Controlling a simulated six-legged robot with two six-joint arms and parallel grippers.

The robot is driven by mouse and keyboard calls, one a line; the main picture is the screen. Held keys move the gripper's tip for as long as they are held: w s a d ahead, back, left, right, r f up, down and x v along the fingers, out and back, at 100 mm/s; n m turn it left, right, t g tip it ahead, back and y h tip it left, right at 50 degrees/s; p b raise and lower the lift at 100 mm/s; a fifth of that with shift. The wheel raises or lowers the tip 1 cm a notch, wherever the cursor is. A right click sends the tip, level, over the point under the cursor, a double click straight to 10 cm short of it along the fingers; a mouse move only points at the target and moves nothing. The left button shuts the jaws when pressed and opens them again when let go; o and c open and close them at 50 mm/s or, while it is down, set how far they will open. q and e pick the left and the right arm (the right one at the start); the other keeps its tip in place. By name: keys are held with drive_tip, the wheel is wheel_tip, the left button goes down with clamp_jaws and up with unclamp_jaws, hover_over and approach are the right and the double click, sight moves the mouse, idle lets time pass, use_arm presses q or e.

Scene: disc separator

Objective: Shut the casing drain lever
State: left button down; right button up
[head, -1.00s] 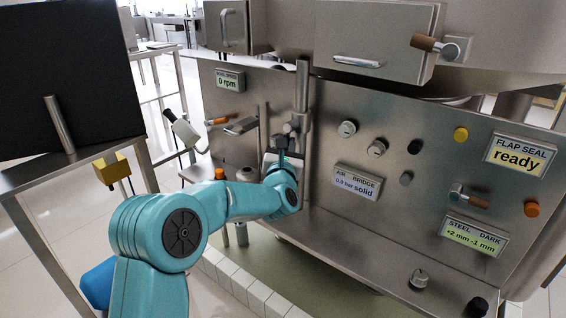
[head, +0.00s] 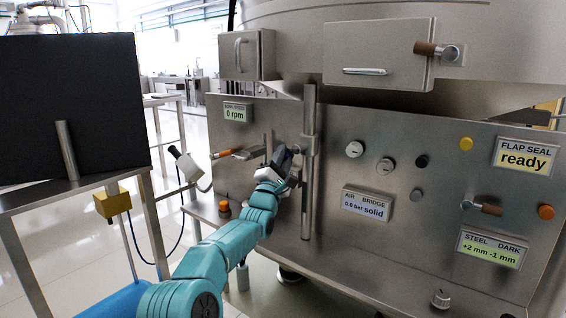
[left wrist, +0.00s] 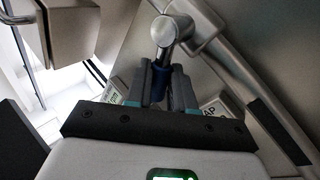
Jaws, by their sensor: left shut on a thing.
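My left gripper (head: 281,160) is at the front of the steel machine, just left of a vertical steel pipe (head: 309,200). In the left wrist view the gripper (left wrist: 165,85) is shut on a dark blue lever handle (left wrist: 158,82). The handle joins a round steel lever end (left wrist: 163,32) just beyond the fingertips. In the head view the gripper hides most of this lever. No readable label names it as the casing drain lever. My right gripper is not in view.
A brown-handled lever (head: 226,153) and a white handheld device (head: 188,168) are left of my gripper. Another brown-handled lever (head: 486,209) is on the panel at right. A stand with a black screen (head: 70,105) is at far left. Knobs and displays cover the panel.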

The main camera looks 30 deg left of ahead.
use_arm(q)
drive_tip(key=shift+a+r+m+t+h+p, duration=0.2)
drive_tip(key=shift+r+m+h+p, duration=0.2)
drive_tip(key=shift+m+h+p, duration=0.9)
drive_tip(key=shift+a+r+m+t+h+p, duration=0.15)
drive_tip(key=shift+r+m+h+p, duration=0.25)
drive_tip(key=shift+m+h+p, duration=0.85)
drive_tip(key=shift+a+r+m+t+h+p, duration=0.1)
drive_tip(key=shift+r+m+t+h+p, duration=0.25)
drive_tip(key=shift+m+h+p, duration=0.95)
drive_tip(key=shift+m+y, duration=0.45)
drive_tip(key=shift+m, duration=0.3)
drive_tip(key=c, duration=1)
unclamp_jaws()
drive_tip(key=shift+w, duration=0.1)
drive_tip(key=shift+o, duration=0.2)
drive_tip(key=shift+f, duration=0.15)
drive_tip(key=v, duration=1.6)
drive_tip(key=shift+s, duration=0.3)
